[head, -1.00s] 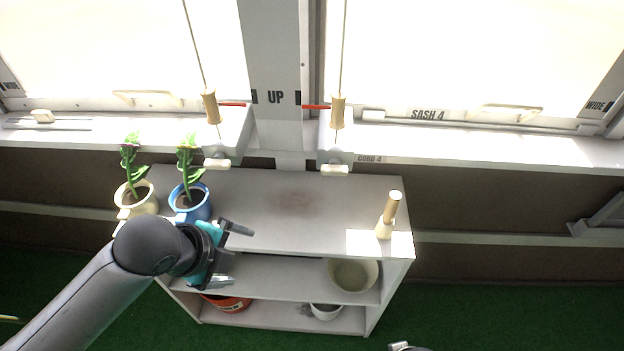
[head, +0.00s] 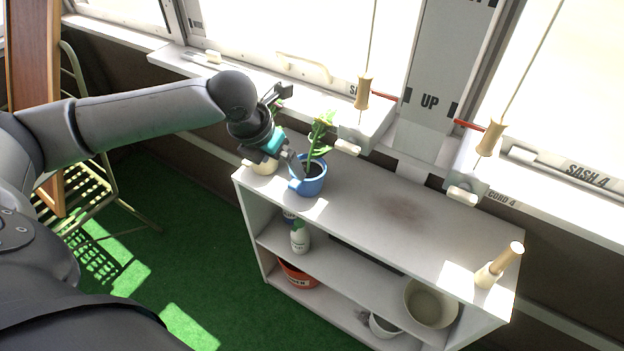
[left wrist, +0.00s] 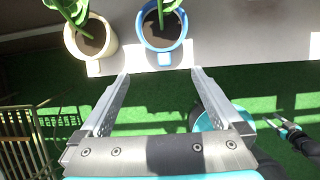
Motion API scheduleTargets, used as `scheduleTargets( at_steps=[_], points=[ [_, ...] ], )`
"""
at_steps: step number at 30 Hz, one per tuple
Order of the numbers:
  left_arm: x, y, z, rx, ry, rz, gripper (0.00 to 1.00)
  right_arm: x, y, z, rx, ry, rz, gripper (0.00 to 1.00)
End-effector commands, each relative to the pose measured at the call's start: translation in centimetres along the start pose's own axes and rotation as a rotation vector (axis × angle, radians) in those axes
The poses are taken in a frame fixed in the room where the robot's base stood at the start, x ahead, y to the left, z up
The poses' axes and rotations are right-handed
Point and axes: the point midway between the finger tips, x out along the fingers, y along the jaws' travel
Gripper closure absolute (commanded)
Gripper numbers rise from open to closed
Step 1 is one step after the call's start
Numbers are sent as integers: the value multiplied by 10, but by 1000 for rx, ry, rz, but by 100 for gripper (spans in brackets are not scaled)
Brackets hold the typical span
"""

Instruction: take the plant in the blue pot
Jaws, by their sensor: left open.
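The blue pot (head: 314,183) stands upright on the left part of the shelf top, its green plant (head: 320,135) rising from dark soil. My left gripper (head: 287,130) is open and empty, just left of this plant in the head view. In the left wrist view the blue pot (left wrist: 163,42) lies beyond the open fingertips (left wrist: 160,74). Its small handle faces the gap between them, and nothing is between the fingers. What seems to be my right gripper (left wrist: 288,130) shows small at the right edge there; its opening is unclear.
A cream pot (left wrist: 92,40) with a plant stands close left of the blue pot; in the head view my gripper partly hides it (head: 264,167). A wooden-handled tool (head: 497,268) stands at the shelf's right end. The middle of the top is clear. The window sill runs behind.

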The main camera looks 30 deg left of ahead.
Motion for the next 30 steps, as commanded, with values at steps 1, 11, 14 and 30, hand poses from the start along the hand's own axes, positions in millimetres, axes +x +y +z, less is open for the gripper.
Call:
scheduleTargets(
  at_steps=[1,11,14,30],
  points=[
    [16,-2,-2,-1,3,-3,0,9,4,-3,1,8,6,43],
    [60,-1,-2,-2,1,-1,0,17,0,-32,5,27,3,43],
    [68,-2,-1,-2,0,-1,0,16,-4,-41,6,27,-1,43],
    [91,-4,-1,-1,1,-2,0,11,-14,-66,9,31,-14,43]
  ],
)
